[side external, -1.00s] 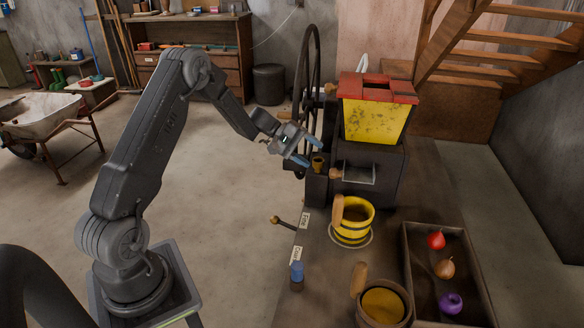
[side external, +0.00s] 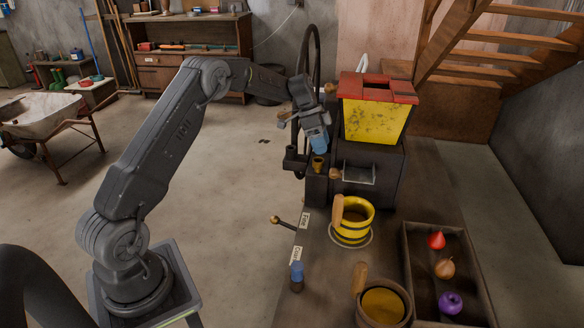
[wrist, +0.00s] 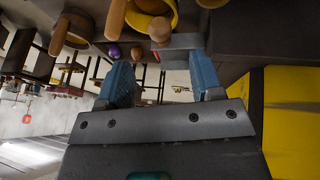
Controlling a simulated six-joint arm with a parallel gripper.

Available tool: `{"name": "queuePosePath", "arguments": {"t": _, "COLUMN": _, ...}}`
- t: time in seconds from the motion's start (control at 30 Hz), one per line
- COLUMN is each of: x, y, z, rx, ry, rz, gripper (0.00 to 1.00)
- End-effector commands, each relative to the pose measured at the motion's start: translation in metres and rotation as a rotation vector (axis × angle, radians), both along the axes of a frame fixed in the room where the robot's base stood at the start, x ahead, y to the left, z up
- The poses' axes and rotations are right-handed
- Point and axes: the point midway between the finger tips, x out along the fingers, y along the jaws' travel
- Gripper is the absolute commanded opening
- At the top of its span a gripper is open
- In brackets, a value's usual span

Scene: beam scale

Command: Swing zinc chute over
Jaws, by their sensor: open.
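The zinc chute (side external: 358,175) is a small grey metal trough on the front of the dark machine, below the yellow hopper (side external: 374,120). A round wooden knob (side external: 335,174) sits at its left end. My gripper (side external: 319,148) is open, with blue fingertips pointing down, just above and left of the knob in the side view. In the wrist view the fingers (wrist: 162,85) are apart with nothing between them. The knob (wrist: 160,30) and the grey chute (wrist: 184,42) show just beyond the fingertips. I cannot tell whether a finger touches the chute.
A small brass cup (side external: 318,164) is close beside the fingertips. The flywheel (side external: 314,60) stands behind my gripper. A yellow pot (side external: 353,222) with a wooden handle stands below the chute. A brown pot (side external: 384,304) and a tray (side external: 408,262) with coloured tops are nearer.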

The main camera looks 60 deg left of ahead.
Motion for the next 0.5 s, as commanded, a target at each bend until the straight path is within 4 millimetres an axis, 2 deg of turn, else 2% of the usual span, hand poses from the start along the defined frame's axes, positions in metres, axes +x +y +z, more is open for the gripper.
{"name": "queuePosePath", "arguments": {"t": 0.5, "x": 0.014, "y": -0.041, "z": -0.092, "rx": -0.003, "ry": 0.004, "rz": 0.001, "gripper": 0.60}}
